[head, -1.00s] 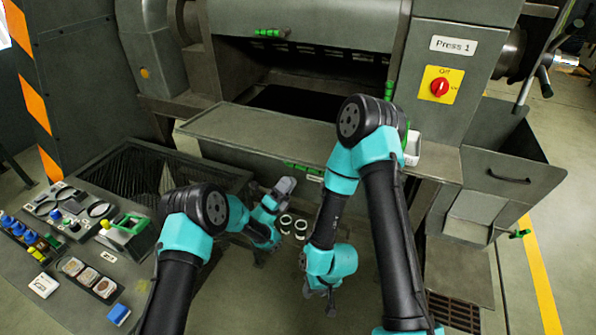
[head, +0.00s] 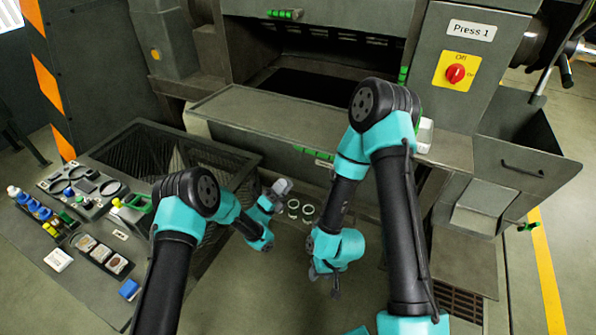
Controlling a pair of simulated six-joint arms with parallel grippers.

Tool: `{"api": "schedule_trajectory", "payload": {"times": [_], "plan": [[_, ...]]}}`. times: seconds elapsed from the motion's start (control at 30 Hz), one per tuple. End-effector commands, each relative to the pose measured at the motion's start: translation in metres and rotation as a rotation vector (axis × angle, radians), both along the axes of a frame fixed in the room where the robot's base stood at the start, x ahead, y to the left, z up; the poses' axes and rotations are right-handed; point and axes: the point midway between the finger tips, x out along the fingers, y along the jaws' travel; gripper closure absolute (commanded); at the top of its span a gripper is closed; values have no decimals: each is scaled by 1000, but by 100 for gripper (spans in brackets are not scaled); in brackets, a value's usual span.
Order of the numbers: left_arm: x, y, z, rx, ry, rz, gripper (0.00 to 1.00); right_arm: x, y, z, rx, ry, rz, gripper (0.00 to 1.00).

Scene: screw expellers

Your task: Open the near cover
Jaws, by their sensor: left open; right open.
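The press marked "Press 1" has a dark opening with a flat grey panel (head: 265,122) in front of it. A green handle (head: 313,153) is at the panel's front edge. Another panel (head: 330,22) with a green handle (head: 285,14) is above the opening. I cannot tell for sure which is the near cover. My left gripper (head: 282,187) is open and empty, in front of and below the front edge, apart from the handle. My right gripper (head: 331,284) is open, lower and nearer, pointing down; its fingers are small and partly hidden by its wrist.
At left a bench (head: 100,297) holds tools, bottles and small boxes beside a mesh-sided bin (head: 150,135). A red switch (head: 456,73) is on the press. An open chute (head: 520,165) is at right.

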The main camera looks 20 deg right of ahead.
Motion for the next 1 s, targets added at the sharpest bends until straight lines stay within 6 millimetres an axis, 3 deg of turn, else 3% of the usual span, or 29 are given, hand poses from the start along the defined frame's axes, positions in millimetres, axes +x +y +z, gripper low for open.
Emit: {"api": "schedule_trajectory", "payload": {"times": [0.3, 0.47, 0.77, 1.0], "plan": [[-24, 19, 4, 196, 193, -11, 58, 0, 0, 0, 0, 0, 0, 57], [-26, 21, 3, 217, 213, -13, 58, 0, 0, 0, 0, 0, 0, 57], [-25, 19, 4, 215, 210, -13, 58, 0, 0, 0, 0, 0, 0, 57], [-19, -1, 14, 214, 209, -14, 58, 0, 0, 0, 0, 0, 0, 57]]}}
